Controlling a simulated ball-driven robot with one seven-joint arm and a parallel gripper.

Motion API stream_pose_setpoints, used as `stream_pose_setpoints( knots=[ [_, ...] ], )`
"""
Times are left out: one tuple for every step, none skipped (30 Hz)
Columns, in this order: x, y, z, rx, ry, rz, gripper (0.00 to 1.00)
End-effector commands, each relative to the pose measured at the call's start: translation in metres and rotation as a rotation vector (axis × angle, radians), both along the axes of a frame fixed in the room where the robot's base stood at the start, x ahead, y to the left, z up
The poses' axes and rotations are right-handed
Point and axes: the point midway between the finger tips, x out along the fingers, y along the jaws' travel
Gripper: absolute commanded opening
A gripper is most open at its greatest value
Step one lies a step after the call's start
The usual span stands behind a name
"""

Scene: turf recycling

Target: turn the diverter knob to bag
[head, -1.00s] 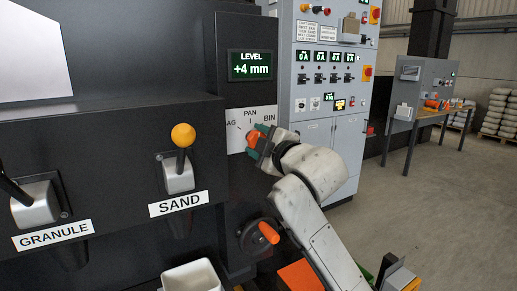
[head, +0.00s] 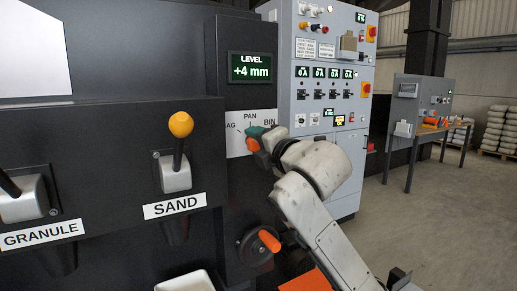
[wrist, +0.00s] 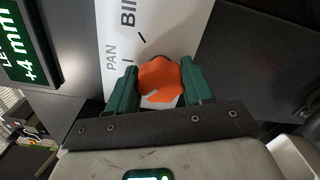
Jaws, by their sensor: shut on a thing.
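The orange diverter knob (wrist: 160,82) sits on a white dial plate (wrist: 117,22) in the wrist view. Its lobed edge lies between the two green fingers of my gripper (wrist: 159,70), which are shut on it. A pale mark shows on the knob's lower left part in that view, away from BIN. In the head view the knob (head: 252,145) shows below the PAN label, with a green finger of my gripper (head: 258,133) over its top. The dial plate (head: 236,143) reads PAN and BIN; the left label shows only as "AG".
A level display (head: 250,67) reading +4 mm is above the dial. A yellow-knobbed SAND lever (head: 178,150) stands to the left. An orange-handled crank (head: 268,241) is below. A grey control cabinet (head: 318,105) is behind my arm. Open floor lies to the right.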

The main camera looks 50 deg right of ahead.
Motion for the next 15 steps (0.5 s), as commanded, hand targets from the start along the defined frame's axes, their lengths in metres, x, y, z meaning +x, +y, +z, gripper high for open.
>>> stream_pose_setpoints(
  knots=[
    [-0.0003, -0.0026, -0.0028, -0.014, 0.010, -0.005, 0.20],
    [-0.0003, -0.0027, -0.0027, -0.023, 0.012, -0.005, 0.20],
    [-0.0004, -0.0028, -0.0026, -0.031, 0.014, -0.006, 0.20],
    [-0.0004, -0.0030, -0.0024, -0.038, 0.016, -0.006, 0.20],
    [-0.0004, -0.0030, -0.0023, -0.044, 0.018, -0.006, 0.20],
    [-0.0005, -0.0031, -0.0020, -0.051, 0.020, -0.006, 0.20],
    [-0.0006, -0.0032, -0.0018, -0.054, 0.020, -0.007, 0.20],
    [-0.0007, -0.0034, -0.0017, -0.057, 0.021, -0.007, 0.20],
    [-0.0007, -0.0035, -0.0014, -0.060, 0.022, -0.007, 0.20],
    [-0.0007, -0.0036, -0.0013, -0.062, 0.023, -0.007, 0.20],
    [-0.0007, -0.0037, -0.0011, -0.063, 0.023, -0.008, 0.20],
    [-0.0009, -0.0038, -0.0009, -0.064, 0.023, -0.008, 0.20],
    [-0.0009, -0.0039, -0.0008, -0.064, 0.023, -0.008, 0.20],
    [-0.0009, -0.0040, -0.0007, -0.064, 0.022, -0.009, 0.20],
    [-0.0010, -0.0041, -0.0005, -0.065, 0.022, -0.009, 0.20]
  ],
)
